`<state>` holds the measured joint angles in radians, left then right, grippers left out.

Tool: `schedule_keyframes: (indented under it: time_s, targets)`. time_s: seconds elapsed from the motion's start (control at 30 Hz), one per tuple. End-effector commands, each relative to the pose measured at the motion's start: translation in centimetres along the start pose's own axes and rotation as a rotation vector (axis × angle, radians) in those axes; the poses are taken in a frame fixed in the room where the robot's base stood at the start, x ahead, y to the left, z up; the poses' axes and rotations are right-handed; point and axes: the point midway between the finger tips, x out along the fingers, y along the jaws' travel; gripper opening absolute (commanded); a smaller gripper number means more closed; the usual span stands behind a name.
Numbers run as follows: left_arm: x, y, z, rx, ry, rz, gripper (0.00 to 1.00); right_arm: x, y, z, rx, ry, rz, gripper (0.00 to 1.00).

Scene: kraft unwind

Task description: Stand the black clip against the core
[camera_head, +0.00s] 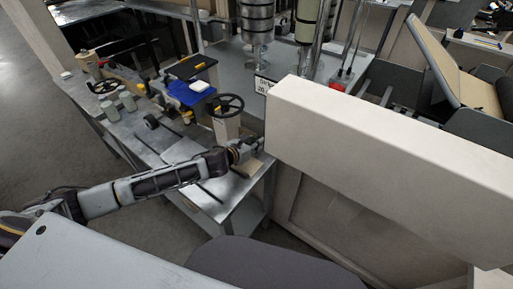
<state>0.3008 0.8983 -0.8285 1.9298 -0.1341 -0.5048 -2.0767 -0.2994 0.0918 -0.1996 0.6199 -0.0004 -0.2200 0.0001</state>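My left arm reaches in from the left across the grey work table (219,207). My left gripper (258,145) is at the table's far right end, close to the side of a large cream panel (390,150). Its fingers are small and dark here, and I cannot tell whether they are open or shut or hold anything. I cannot single out the black clip; dark strips (210,193) lie on the table. No core stands out clearly; upright rolls (257,20) are at the back. My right gripper is not in view.
A black handwheel (226,104) stands just behind my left gripper. A blue bin (188,92), pale green jars (128,101) and a black ring (151,122) are on the table. A tan flat piece (246,168) lies below the gripper. The cream panel blocks the right side.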

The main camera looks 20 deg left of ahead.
Motion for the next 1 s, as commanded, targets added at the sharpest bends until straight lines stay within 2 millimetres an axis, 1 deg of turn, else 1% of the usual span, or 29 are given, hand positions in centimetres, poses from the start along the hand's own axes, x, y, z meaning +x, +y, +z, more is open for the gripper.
schedule_keyframes:
  time_s: [0.03, 0.1, 0.13, 0.57, 0.77, 0.87, 1.0]
  targets:
    - [0.0, 0.0, 0.0, 0.0, 0.0, 0.0, 0.11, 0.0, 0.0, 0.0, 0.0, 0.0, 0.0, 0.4]
    - [0.0, 0.0, 0.0, 0.0, 0.0, 0.0, 0.02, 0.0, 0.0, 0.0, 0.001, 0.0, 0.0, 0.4]
    - [0.0, 0.0, 0.0, 0.0, 0.0, 0.0, 0.0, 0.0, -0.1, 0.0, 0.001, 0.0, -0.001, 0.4]
    - [-0.1, 0.0, 0.4, 0.001, -0.002, 0.0, 0.0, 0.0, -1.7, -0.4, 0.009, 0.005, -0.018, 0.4]
    - [-0.6, 0.1, 1.6, 0.002, -0.003, 0.0, 0.0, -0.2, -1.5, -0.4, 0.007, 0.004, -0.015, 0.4]
    - [-1.1, 0.1, 2.7, 0.003, -0.004, 0.0, 0.0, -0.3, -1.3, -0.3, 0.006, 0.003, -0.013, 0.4]
    - [-1.8, 0.0, 4.5, 0.003, -0.005, 0.0, 0.0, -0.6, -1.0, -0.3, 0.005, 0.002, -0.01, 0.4]
